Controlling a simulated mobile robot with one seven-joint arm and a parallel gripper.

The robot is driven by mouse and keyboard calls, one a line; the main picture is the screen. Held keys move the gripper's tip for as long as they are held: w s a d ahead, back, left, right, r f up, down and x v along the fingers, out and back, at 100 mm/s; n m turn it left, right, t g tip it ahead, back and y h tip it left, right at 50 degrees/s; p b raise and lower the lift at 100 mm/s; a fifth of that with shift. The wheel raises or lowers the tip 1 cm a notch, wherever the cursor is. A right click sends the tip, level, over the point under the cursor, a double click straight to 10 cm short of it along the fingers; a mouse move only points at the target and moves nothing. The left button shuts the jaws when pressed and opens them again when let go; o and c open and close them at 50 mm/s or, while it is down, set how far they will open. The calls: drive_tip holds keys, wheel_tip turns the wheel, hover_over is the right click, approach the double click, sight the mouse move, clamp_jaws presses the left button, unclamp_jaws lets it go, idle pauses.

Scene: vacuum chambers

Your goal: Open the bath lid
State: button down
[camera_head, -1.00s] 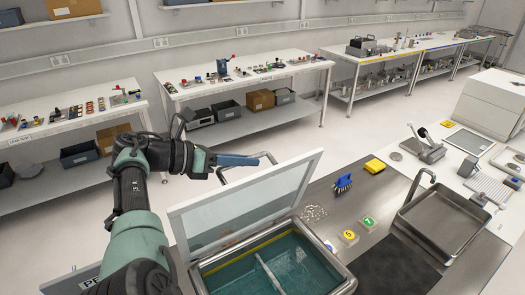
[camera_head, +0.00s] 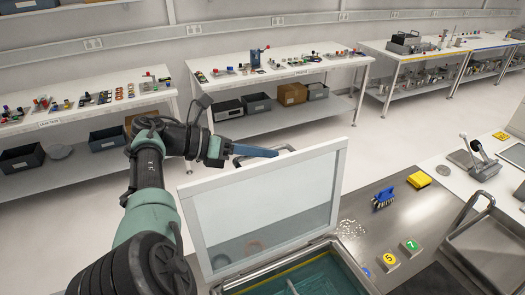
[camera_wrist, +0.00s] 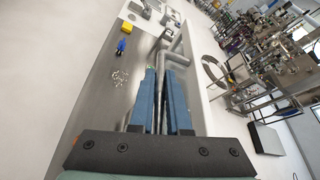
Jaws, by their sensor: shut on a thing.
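The bath lid (camera_head: 268,205) is a white-framed, see-through panel. In the head view it stands raised and steep above the bath (camera_head: 305,278), whose teal interior shows at the bottom edge. The lid handle (camera_head: 287,149) is a grey bar near the lid's top edge, partly hidden by the lid and fingers. My gripper (camera_head: 268,153) is at the lid's upper edge, its blue fingers shut on the handle. The wrist view shows grey bar between and beside the fingers (camera_wrist: 165,98); the exact contact is hard to see.
On the steel bench right of the bath lie a blue brush (camera_head: 383,199), a yellow block (camera_head: 419,179), numbered tags (camera_head: 389,258) and a metal tray (camera_head: 490,245). Work tables (camera_head: 280,72) stand behind, across open floor.

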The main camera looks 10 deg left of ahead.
drive_tip(key=shift+f, duration=0.2)
drive_tip(key=c, duration=0.9)
unclamp_jaws()
drive_tip(key=shift+r, duration=0.1)
drive_tip(key=shift+a, duration=0.1)
drive_tip(key=b+v, duration=0.4)
drive_tip(key=v, duration=0.3)
drive_tip(key=shift+s+a+r, duration=0.1)
drive_tip(key=shift+a, duration=0.05)
